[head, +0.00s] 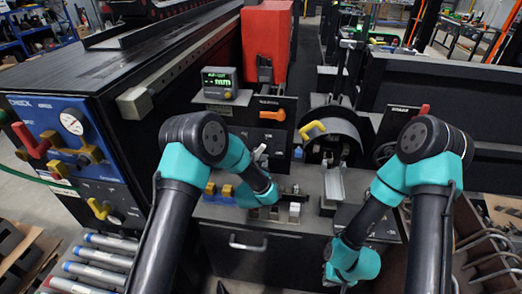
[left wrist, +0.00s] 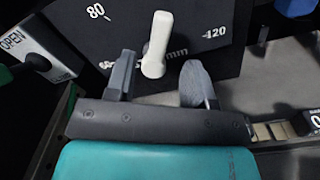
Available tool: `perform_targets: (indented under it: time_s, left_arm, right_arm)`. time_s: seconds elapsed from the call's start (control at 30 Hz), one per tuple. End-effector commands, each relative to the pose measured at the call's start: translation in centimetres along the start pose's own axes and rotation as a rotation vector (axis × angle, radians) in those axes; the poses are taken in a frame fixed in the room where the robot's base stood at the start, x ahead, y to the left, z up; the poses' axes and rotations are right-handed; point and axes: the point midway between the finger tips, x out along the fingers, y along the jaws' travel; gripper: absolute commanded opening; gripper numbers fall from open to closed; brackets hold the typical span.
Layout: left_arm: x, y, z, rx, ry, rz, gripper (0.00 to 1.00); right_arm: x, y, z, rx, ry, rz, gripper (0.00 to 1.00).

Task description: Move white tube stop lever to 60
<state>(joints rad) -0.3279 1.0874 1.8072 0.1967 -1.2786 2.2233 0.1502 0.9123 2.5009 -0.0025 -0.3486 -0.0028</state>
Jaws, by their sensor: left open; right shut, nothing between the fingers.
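In the left wrist view, the white tube stop lever (left wrist: 157,45) stands up from a dark dial panel (left wrist: 215,60), leaning slightly right. Its tip points between the 80 mark (left wrist: 96,11) and the 120 mark (left wrist: 215,32). Another mark at the left is partly covered by a finger. My left gripper (left wrist: 160,75) is open, one finger on each side of the lever. Gaps show on both sides, so it does not grip it.
An orange handle (head: 272,115) and a green display (head: 219,82) are above the left wrist. A yellow handle (head: 312,130) is on the round housing. A drawer (head: 265,262) is below. An OPEN label (left wrist: 14,40) is near the panel's left.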

Motion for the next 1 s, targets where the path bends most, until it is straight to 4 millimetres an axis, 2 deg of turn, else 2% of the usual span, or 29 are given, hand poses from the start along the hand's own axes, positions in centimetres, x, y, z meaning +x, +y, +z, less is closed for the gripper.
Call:
perform_targets:
  time_s: [0.3,0.5,0.9,1.0]
  left_arm:
    - [4.9,0.0,-0.1,-0.001,0.0,0.001,0.49]
    - [6.9,0.0,-0.1,0.0,0.001,0.001,0.49]
    - [7.5,0.0,-0.1,0.0,0.001,0.0,0.49]
    - [7.5,0.0,0.0,0.0,0.001,0.0,0.4]
  right_arm:
    - [0.0,0.0,0.0,0.0,0.0,0.0,0.0]
    - [0.0,0.0,0.0,0.0,0.0,0.0,0.0]
    - [0.0,0.0,0.0,0.0,0.0,0.0,0.0]
    - [0.0,0.0,0.0,0.0,0.0,0.0,0.0]
